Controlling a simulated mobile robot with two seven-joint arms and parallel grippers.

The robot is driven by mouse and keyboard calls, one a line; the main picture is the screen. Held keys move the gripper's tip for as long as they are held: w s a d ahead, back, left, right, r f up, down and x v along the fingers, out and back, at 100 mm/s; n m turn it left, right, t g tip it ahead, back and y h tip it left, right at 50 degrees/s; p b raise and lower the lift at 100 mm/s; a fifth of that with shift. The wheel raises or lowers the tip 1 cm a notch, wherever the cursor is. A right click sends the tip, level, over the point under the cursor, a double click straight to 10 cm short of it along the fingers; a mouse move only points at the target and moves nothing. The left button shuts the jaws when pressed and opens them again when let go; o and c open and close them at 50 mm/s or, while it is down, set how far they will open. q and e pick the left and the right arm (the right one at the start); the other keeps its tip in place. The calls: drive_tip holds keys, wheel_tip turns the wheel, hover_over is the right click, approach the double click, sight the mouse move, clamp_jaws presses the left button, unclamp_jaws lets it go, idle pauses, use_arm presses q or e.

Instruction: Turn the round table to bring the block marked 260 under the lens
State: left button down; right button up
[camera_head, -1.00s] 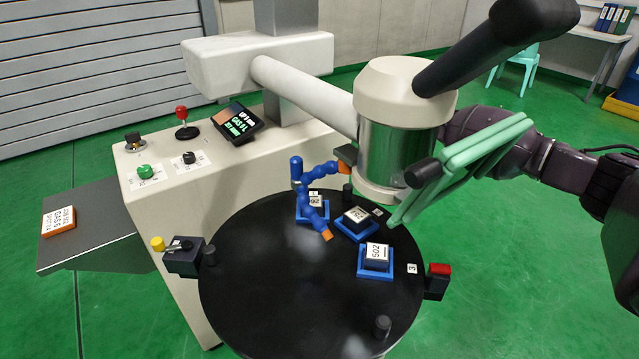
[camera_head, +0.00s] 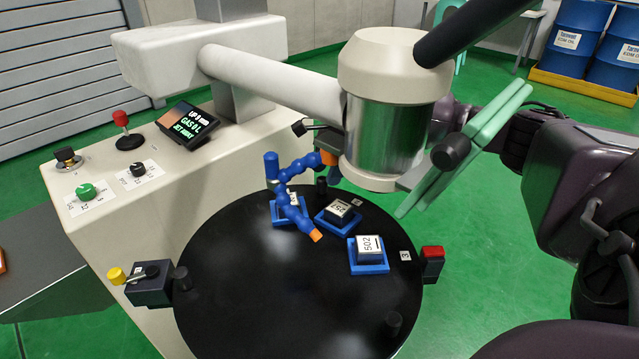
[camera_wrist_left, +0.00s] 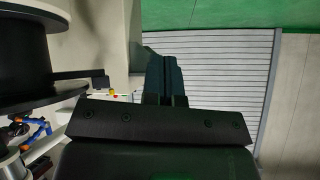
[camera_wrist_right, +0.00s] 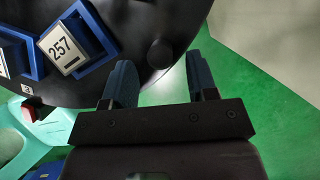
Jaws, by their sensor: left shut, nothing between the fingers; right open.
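The round black table (camera_head: 240,290) carries several blue-based blocks. My left gripper (camera_wrist_left: 163,75) is shut and empty, away from the table.
The jointed blue hose (camera_head: 292,205) hangs over the table. A green shield (camera_head: 465,145) and black knob (camera_head: 450,152) flank the lens. A red button (camera_head: 432,255) and a yellow-tipped lever box (camera_head: 150,283) sit beside the rim. The machine's control panel (camera_head: 115,185) is at left.

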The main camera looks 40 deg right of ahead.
sight(324, 177)
drive_tip(key=shift+x, duration=1.7)
drive_tip(key=shift+c, duration=0.3)
clamp_jaws()
